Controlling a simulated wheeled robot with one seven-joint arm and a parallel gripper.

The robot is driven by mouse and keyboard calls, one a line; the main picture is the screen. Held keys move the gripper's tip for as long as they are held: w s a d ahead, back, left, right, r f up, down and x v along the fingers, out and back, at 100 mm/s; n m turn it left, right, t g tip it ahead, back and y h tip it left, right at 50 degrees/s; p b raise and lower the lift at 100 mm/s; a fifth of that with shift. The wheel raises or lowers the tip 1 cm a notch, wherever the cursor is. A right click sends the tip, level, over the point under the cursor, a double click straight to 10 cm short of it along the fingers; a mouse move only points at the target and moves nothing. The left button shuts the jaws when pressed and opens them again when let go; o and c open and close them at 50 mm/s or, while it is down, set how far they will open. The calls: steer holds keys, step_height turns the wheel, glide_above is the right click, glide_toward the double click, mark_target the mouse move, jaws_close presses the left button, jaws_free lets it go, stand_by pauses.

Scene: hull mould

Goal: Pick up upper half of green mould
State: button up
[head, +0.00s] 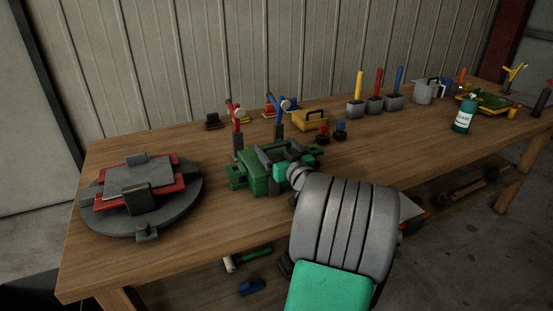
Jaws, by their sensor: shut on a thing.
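The green mould (256,181) sits on the wooden table, left of the picture's middle. Its green block has side lugs, and dark grey parts lie across its top. My gripper (275,158) is at the top of the mould, shut on its upper half. My wrist and grey forearm come in from the lower right and hide the mould's right front. I cannot make out a gap between the upper half and the part below.
A round grey plate (186,203) with a red and grey mould stands at left. Behind the green mould are red-handled (237,122) and blue-handled (278,122) tools and a yellow box (311,120). A green bottle (463,115) stands at right.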

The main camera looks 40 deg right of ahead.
steer(key=c, duration=0.6)
steer(key=shift+r, duration=0.1)
steer(key=shift+c, duration=0.2)
